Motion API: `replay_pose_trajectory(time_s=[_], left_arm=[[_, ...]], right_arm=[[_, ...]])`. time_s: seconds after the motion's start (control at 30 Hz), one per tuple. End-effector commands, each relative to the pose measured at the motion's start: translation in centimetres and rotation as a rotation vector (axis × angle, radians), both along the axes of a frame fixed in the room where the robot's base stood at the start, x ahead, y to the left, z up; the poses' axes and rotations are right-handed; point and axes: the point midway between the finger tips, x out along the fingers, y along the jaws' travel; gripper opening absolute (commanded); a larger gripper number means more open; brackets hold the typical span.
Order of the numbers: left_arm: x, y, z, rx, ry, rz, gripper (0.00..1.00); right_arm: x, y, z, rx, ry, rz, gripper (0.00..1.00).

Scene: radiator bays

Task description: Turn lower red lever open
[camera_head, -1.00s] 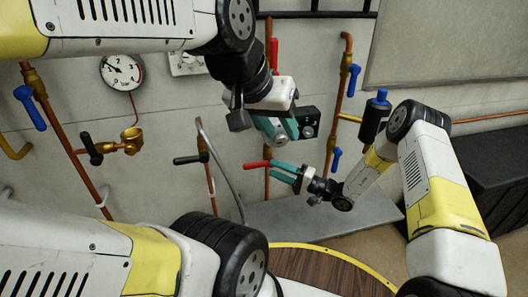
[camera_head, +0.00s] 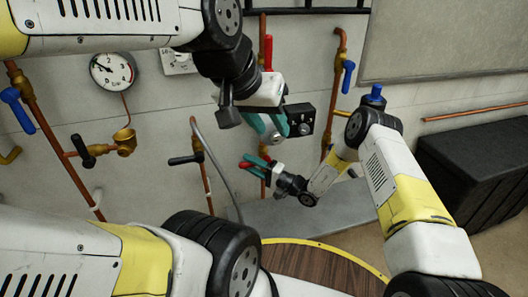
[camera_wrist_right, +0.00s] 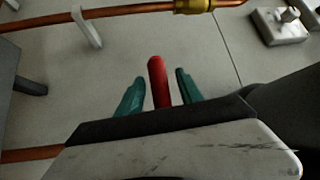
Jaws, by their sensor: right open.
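The lower red lever (camera_wrist_right: 157,82) stands between the two teal fingers of my right gripper (camera_wrist_right: 158,78) in the right wrist view, with gaps on both sides. In the head view, part of the red lever (camera_head: 247,164) shows at the right gripper (camera_head: 252,163), whose fingers partly hide it. The right gripper is open around the lever. My left gripper (camera_head: 268,130) is higher, near the upper pipe, with teal fingers; their gap is not clear. An upper red lever (camera_head: 268,52) points up above it.
A gauge (camera_head: 113,71) and a black lever (camera_head: 185,160) are on the left wall side. Blue levers (camera_head: 347,75) sit on the right pipe. A curved grey pipe (camera_head: 215,165) runs close to the right gripper. A black chest (camera_head: 475,165) stands at the right.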

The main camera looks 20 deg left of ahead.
Motion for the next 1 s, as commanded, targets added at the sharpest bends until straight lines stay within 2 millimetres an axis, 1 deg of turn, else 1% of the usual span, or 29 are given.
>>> replay_pose_trajectory(time_s=[0.1,0.13,0.33,1.0], left_arm=[[0.00,0.00,0.00,0.000,0.000,0.000,0.36],[0.00,0.00,0.00,0.000,0.000,0.000,0.36],[0.00,0.00,0.00,0.000,0.000,0.000,0.36],[0.00,0.00,0.00,0.000,0.000,0.000,0.36]], right_arm=[[-0.02,0.00,-0.01,0.000,0.000,0.000,0.43],[-0.02,-0.01,-0.02,0.000,0.000,0.000,0.39],[-0.03,-0.02,-0.02,0.000,0.000,0.001,0.00],[-0.06,-0.05,-0.03,0.000,0.000,0.001,0.00]])
